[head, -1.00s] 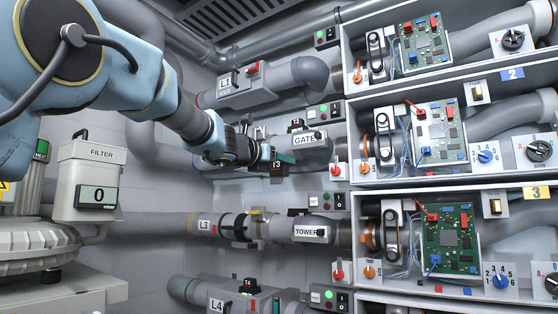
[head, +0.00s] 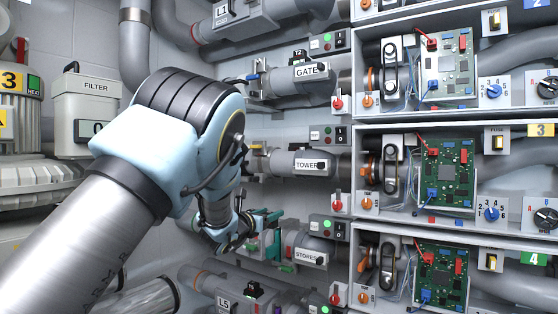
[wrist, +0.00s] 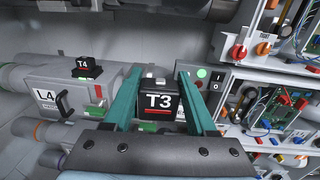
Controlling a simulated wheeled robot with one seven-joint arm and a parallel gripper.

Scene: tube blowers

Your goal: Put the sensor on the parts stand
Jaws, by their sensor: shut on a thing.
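The sensor T3 (wrist: 158,102), a small black block with a white label and a red stripe, is between the two teal fingers of my gripper (wrist: 156,92) in the wrist view. The fingers are shut on its sides. In the head view my gripper (head: 262,221) is low in the middle, left of the STORES pipe (head: 311,256); my arm covers much of that area, and I cannot make out T3 there. I cannot identify the parts stand in either view.
Another black sensor, T4 (wrist: 86,66), sits on the L4 pipe (wrist: 62,95), left of my gripper. The T2 sensor (head: 299,55) is on the GATE pipe. Open bays with circuit boards (head: 450,172) line the right. The FILTER box (head: 88,108) stands at the left.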

